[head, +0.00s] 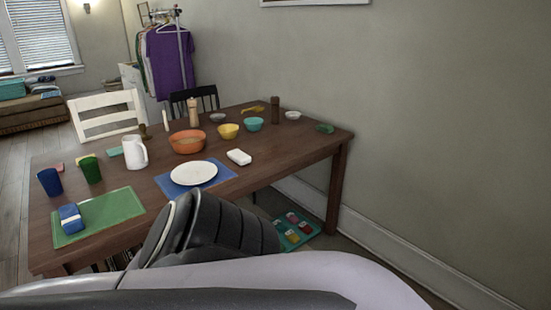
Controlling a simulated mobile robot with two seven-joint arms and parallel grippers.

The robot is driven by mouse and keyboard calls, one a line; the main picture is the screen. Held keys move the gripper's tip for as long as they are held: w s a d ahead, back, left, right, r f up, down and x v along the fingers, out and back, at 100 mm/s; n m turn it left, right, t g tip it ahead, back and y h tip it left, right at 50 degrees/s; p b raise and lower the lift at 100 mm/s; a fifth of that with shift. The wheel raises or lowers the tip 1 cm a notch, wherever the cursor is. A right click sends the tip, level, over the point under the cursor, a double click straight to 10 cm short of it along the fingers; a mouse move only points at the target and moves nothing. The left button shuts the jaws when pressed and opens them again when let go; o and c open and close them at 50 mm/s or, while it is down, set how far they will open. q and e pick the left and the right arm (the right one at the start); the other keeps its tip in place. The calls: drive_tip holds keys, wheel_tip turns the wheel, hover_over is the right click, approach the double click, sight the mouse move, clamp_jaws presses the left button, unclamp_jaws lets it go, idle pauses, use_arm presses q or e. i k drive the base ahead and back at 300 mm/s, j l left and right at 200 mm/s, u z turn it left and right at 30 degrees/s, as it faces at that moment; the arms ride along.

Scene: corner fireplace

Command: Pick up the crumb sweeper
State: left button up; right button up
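I cannot tell for certain which thing is the crumb sweeper. A small blue block-like thing with a pale band (70,217) lies on the green placemat (122,204) at the table's near left. A small white block-like thing (238,157) lies right of the white plate (194,173). A small dark green thing (325,128) lies near the table's right end. Neither gripper shows. A dark grey, ribbed part of my own body covers part of the table's near edge.
A white chair (106,115) stands behind. A teal tray (296,229) lies on the floor, lower right.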

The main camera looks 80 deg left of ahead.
sight(240, 157)
drive_tip(key=u, duration=2.85)
drive_tip(key=i+z, duration=0.3)
drive_tip(key=i+j+z, duration=0.25)
drive_tip(key=i, duration=0.25)
